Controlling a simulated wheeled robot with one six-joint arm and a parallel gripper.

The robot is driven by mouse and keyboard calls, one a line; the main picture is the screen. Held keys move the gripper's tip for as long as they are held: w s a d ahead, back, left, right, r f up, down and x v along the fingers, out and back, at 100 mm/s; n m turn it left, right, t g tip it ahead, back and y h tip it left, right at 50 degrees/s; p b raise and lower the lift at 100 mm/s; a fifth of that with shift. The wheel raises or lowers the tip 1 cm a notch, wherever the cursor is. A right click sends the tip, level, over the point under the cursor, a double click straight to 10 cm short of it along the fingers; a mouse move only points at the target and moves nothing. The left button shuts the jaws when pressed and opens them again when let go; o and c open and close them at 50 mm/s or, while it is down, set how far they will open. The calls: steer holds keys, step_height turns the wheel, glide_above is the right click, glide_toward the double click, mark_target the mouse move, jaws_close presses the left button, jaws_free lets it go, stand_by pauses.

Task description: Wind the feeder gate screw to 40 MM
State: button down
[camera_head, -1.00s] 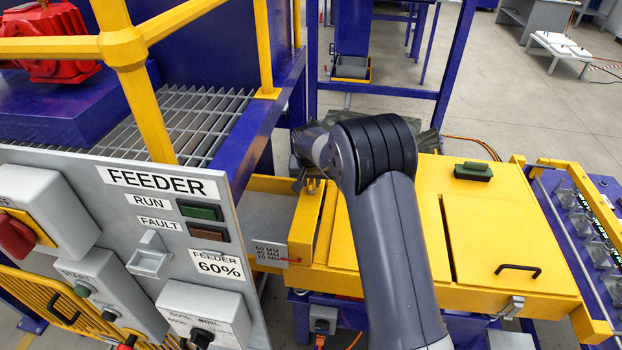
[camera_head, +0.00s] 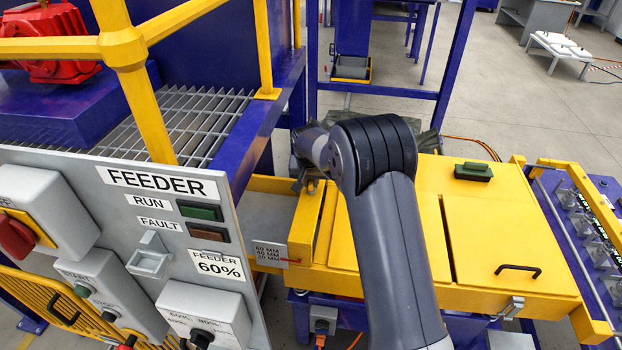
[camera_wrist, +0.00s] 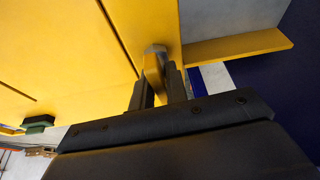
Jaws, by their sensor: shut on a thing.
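My gripper (camera_wrist: 160,85) is shut on a pale metal piece, seemingly the feeder gate screw's handle (camera_wrist: 154,62), at the edge of the yellow housing in the wrist view. In the head view my arm hides most of the gripper and the screw; only a small brassy part (camera_head: 311,186) shows beside it. The gate scale plate (camera_head: 270,253) carries the marks 60 MM, 40 MM and 20 MM. A thin red pointer (camera_head: 291,261) lies at its right edge, low on the scale, near the 20 MM line; its exact reading is too small to tell.
The grey FEEDER panel (camera_head: 120,215) with switches and lamps stands close at left. A yellow railing (camera_head: 150,110) rises above it. The yellow cover (camera_head: 500,240) with a black handle (camera_head: 518,270) fills the right of my arm. Open floor (camera_head: 510,100) lies behind.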

stand_by(0.6)
steer(key=n+y, duration=0.1)
steer(key=n, duration=0.2)
steer(key=shift+n, duration=0.4)
steer(key=shift+n+y, duration=0.3)
steer(key=shift+n, duration=0.2)
steer(key=n+y+b, duration=0.1)
steer(key=n, duration=0.2)
steer(key=shift+f+g, duration=0.1)
steer(key=shift+g, duration=0.2)
steer(key=shift+n+b, duration=0.3)
steer(key=shift+n, duration=0.6)
steer(key=shift+y, duration=0.3)
